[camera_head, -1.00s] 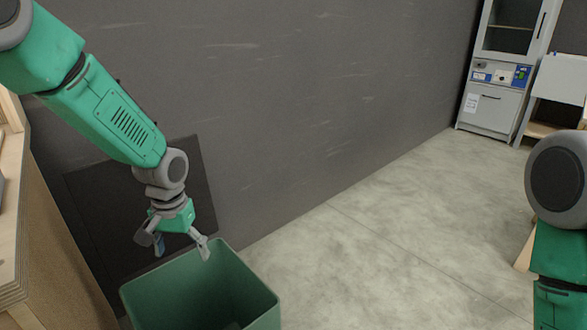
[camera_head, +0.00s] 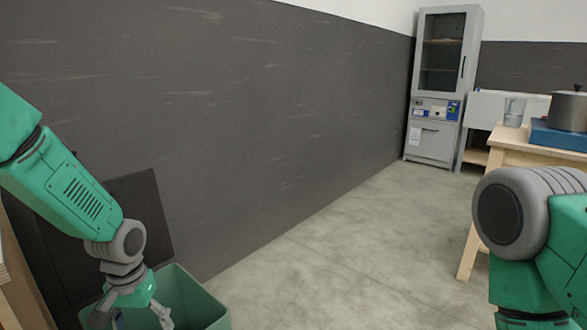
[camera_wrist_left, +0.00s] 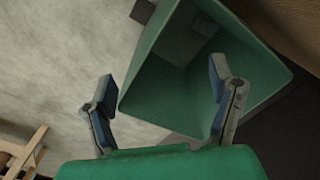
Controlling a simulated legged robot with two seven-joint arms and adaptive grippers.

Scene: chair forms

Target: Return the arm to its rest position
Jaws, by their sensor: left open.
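My left gripper (camera_head: 132,316) is at the lower left of the head view, pointing down over the green bin (camera_head: 205,302). Its two fingers are spread with nothing between them. In the left wrist view the open fingers of my left gripper (camera_wrist_left: 162,85) frame the bin (camera_wrist_left: 160,92), whose inside is visible. A small dark patch shows deep inside the bin; I cannot tell what it is. My right arm shows at the right edge of the head view; its gripper is out of view.
A wooden table (camera_head: 520,145) at right holds a pot (camera_head: 568,110) on a blue box (camera_head: 560,136) and a clear glass (camera_head: 514,112). A grey cabinet (camera_head: 436,90) stands at the back. A dark wall (camera_head: 250,120) runs along the left. The middle floor (camera_head: 350,240) is clear.

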